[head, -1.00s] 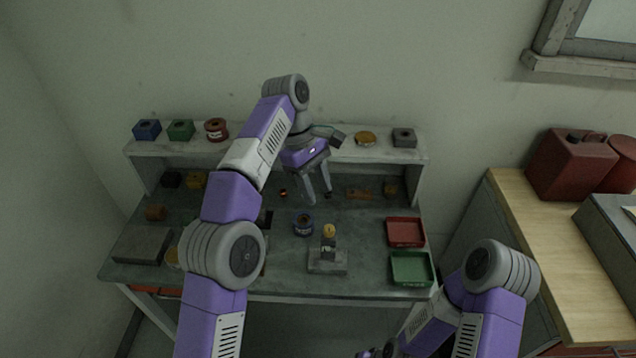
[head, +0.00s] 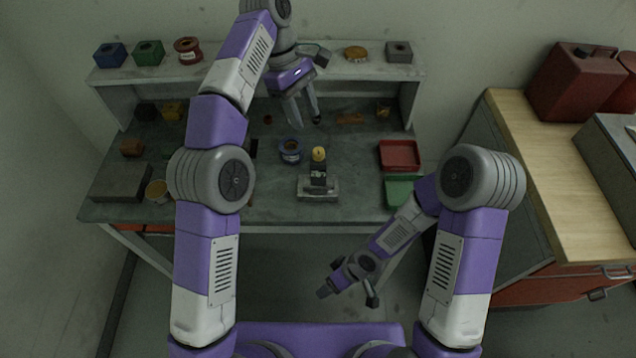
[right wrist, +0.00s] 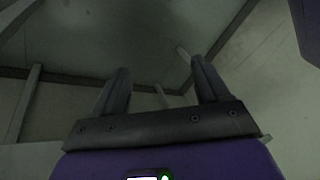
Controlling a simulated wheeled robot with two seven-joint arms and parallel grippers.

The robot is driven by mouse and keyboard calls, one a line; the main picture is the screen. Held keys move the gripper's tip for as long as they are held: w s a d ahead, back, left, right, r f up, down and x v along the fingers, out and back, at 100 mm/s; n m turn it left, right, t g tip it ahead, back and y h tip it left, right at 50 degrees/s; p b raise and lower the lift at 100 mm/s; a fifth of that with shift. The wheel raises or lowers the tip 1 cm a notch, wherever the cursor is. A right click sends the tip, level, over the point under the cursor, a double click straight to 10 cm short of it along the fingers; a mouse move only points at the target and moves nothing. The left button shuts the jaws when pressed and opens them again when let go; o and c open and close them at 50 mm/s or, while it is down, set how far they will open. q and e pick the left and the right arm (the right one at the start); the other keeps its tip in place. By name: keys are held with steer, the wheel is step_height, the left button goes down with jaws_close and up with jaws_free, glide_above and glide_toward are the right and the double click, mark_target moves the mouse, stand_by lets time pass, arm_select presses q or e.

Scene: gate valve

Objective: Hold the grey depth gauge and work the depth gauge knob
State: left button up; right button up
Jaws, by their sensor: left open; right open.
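In the head view a small grey unit with a dark body, which I take for the depth gauge (head: 319,187), stands upright on a flat grey base on the bench. A round yellow knob (head: 318,154) sits on its top. My left gripper (head: 307,119) is open and empty, fingers pointing down, above the bench and behind the knob in the picture, apart from it. My right gripper (head: 348,292) is low in front of the bench, far from the gauge. The right wrist view shows the right gripper (right wrist: 157,78) open with nothing between its fingers.
A blue spool (head: 291,150) stands left of the gauge. Red (head: 400,154) and green (head: 399,190) trays lie to the right. A raised shelf (head: 215,73) with several small items runs along the back. A wooden-topped cabinet (head: 545,170) stands at the right.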

mark_target(318, 168)
steer(key=w+a+r+n+t+h, duration=0.1)
steer(key=w+r+n+t, duration=0.3)
steer(key=n, duration=0.5)
steer(key=w+a+r+n+t+h, duration=0.1)
steer(key=w+r+n+t+h, duration=0.1)
steer(key=w+r+n+t, duration=0.3)
steer(key=w+a+r+n+t+h, duration=0.1)
steer(key=w+r+n+t, duration=0.4)
steer(key=n, duration=0.8)
steer(key=shift+w+a+r+h, duration=0.1)
steer(key=shift+w+a+r, duration=0.1)
steer(key=shift+w+r, duration=0.55)
steer(key=shift+w+a+r+h, duration=0.1)
steer(key=shift+w+a+r, duration=0.1)
steer(key=shift+r, duration=0.95)
steer(key=shift+w+a+r+h, duration=0.15)
steer(key=shift+w+r, duration=0.35)
steer(key=shift+r, duration=0.45)
steer(key=shift+w+r+n+t, duration=0.3)
steer(key=shift+r+n+t, duration=0.2)
steer(key=shift+t, duration=0.2)
steer(key=x, duration=0.7)
steer(key=shift+w+f, duration=0.15)
steer(key=shift+w, duration=0.1)
